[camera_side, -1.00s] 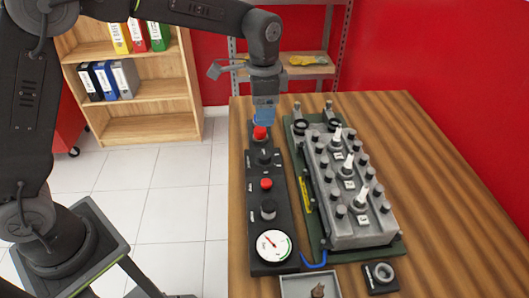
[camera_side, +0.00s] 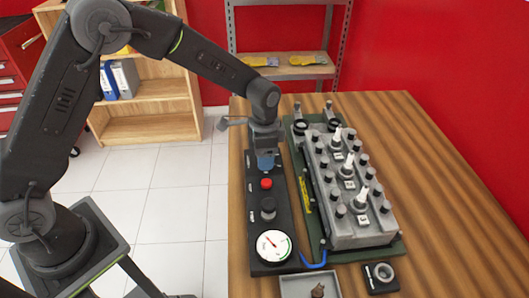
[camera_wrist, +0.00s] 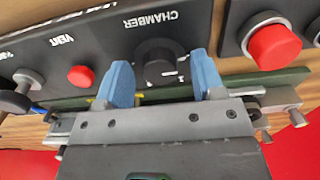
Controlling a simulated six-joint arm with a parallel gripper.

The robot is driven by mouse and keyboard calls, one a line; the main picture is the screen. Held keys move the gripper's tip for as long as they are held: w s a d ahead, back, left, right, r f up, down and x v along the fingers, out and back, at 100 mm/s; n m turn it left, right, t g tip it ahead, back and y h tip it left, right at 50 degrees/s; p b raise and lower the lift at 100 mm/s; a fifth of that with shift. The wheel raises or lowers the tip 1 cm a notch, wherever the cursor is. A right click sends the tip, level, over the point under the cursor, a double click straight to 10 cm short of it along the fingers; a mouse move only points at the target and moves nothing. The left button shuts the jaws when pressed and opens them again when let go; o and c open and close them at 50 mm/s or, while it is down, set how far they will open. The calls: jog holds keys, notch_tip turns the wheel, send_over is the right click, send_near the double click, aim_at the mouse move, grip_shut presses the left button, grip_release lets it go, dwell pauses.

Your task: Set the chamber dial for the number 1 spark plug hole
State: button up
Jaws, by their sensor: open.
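The chamber dial (camera_wrist: 158,66) is a round black knob on a black panel (camera_wrist: 118,38), with the word CHAMBER beside it upside down in the wrist view. My gripper (camera_wrist: 161,76) is open, its two blue fingers on either side of the knob in that view; I cannot tell whether they touch it. In the side view my gripper (camera_side: 265,163) is over the panel (camera_side: 285,225) and hides the dial. The grey engine block (camera_side: 345,225) stands to the right with several upright plug parts. Which hole is number 1 is too small to read.
A red vent button (camera_wrist: 82,75) is beside the dial, and a larger red button (camera_wrist: 274,46) is on its other side. A pressure gauge (camera_side: 273,245) is at the panel's near end. A tray (camera_side: 290,287) and a small ring block (camera_side: 380,277) are in front. The table's right side is clear.

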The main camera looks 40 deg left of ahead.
jog(key=shift+f, duration=0.1)
jog(key=c, duration=0.9)
jog(key=shift+m, duration=0.4)
jog(key=m, duration=0.4)
jog(key=shift+m, duration=0.4)
jog(key=m, duration=0.6)
jog(key=o, duration=0.9)
